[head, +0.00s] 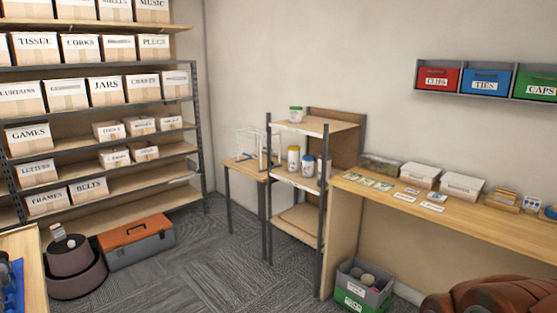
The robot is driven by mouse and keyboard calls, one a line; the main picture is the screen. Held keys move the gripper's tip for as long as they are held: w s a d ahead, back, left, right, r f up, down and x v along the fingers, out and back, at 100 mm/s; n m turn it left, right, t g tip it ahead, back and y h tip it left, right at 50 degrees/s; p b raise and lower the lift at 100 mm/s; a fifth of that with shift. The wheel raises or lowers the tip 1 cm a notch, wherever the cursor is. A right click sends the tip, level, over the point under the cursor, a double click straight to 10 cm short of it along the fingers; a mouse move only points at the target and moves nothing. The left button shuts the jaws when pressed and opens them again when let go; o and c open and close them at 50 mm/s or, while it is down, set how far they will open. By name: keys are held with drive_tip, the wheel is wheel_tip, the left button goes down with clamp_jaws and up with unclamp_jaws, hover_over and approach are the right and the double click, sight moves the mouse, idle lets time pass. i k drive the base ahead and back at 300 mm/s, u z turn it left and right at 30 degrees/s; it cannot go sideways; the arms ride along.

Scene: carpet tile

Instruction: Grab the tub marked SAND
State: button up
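I cannot read the word SAND on anything in view. Several small tubs stand on the narrow shelf unit (324,215) in the middle. A white tub with a green lid (296,115) is on its top board. On the board below are a white tub with a yellow-orange lid (293,159) and a white tub with a blue lid (308,168). Their labels are too small to read. Another container at the right of that board is partly hidden by the post. My gripper is not in view.
A tall rack (95,156) of labelled boxes fills the left. An orange-grey toolbox (138,243) and brown round stools or poufs (75,268) stand before it. A long counter (460,222) runs right, with a grey-green crate (362,287) below. Carpet (200,265) is clear in the middle.

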sight(294, 151)
drive_tip(key=u, duration=0.65)
drive_tip(key=i, duration=1.6)
drive_tip(key=u, duration=0.45)
drive_tip(key=i, duration=1.7)
drive_tip(key=z, duration=0.55)
drive_tip(key=i, duration=0.65)
drive_tip(key=z, duration=0.25)
